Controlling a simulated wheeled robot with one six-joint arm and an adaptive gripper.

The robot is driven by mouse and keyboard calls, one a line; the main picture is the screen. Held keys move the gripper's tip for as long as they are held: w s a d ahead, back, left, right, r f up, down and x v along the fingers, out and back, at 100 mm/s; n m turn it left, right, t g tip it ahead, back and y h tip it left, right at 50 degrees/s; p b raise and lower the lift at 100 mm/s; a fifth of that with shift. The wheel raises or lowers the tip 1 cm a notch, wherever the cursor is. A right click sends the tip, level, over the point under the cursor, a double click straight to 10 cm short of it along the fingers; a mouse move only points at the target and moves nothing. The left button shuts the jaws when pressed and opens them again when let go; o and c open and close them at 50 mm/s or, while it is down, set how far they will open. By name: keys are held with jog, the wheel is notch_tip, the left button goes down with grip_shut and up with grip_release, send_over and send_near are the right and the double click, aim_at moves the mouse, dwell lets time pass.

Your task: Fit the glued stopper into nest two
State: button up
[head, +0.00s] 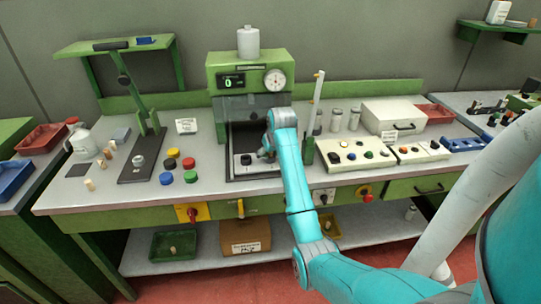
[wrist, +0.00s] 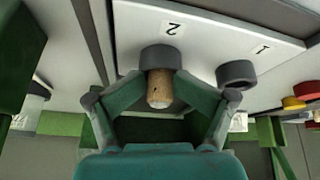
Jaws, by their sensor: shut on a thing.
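The cork stopper (wrist: 159,90) is between my gripper's fingers (wrist: 160,84) in the wrist view, and they are shut on it. Its near end faces the camera. Its far end meets the dark grey ring of nest two (wrist: 163,58), beside the printed 2; I cannot tell how deep it sits. Nest one (wrist: 236,74), a like dark ring by the printed 1, is apart to the right and looks empty. In the head view my gripper (head: 265,152) is inside the green press, over the right part of the white nest plate (head: 246,171). The stopper is hidden there.
The green press (head: 222,84) with its dial encloses the plate closely. Coloured caps (head: 189,163) and a dark lever stand (head: 140,168) are to its left, with several loose corks (head: 89,185) farther left. A cream tray of samples (head: 353,153) is to its right.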

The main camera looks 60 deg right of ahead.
jog(key=shift+a+f, duration=0.15)
jog(key=shift+f, duration=0.05)
jog(key=o, duration=1)
jog(key=shift+w, duration=0.1)
jog(key=shift+r, duration=0.15)
jog(key=shift+r, duration=0.1)
jog(key=v, duration=0.7)
jog(key=shift+r, duration=0.1)
